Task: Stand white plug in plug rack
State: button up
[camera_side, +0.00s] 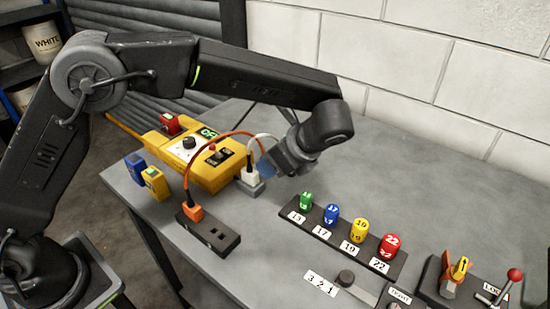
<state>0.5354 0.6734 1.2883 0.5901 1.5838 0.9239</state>
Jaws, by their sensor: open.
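The white plug (252,175) stands upright at a small grey block (250,188) by the right end of the yellow device; a white cable loops up from its top. My gripper (265,166) is open, just right of the white plug and close to it; a bluish finger overlaps the plug's edge. I cannot tell whether they touch. The black rack (225,241), likely the plug rack, lies nearer the front edge of the bench. An orange plug (193,212) stands in its left end, and dark openings show in the rest of its top.
The yellow device (230,174) lies behind the rack, with an orange cable arching over it. Blue (135,169) and yellow (156,186) blocks sit at the left edge. A row of numbered colored pieces (346,231) stands to the right. Bare bench lies between row and rack.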

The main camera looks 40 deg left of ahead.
aim_at(252, 170)
jog(key=shift+x, duration=4.9)
jog(key=c, duration=0.9)
jog(key=shift+r, duration=0.1)
jog(key=shift+r, duration=0.7)
jog(key=shift+r, duration=1.65)
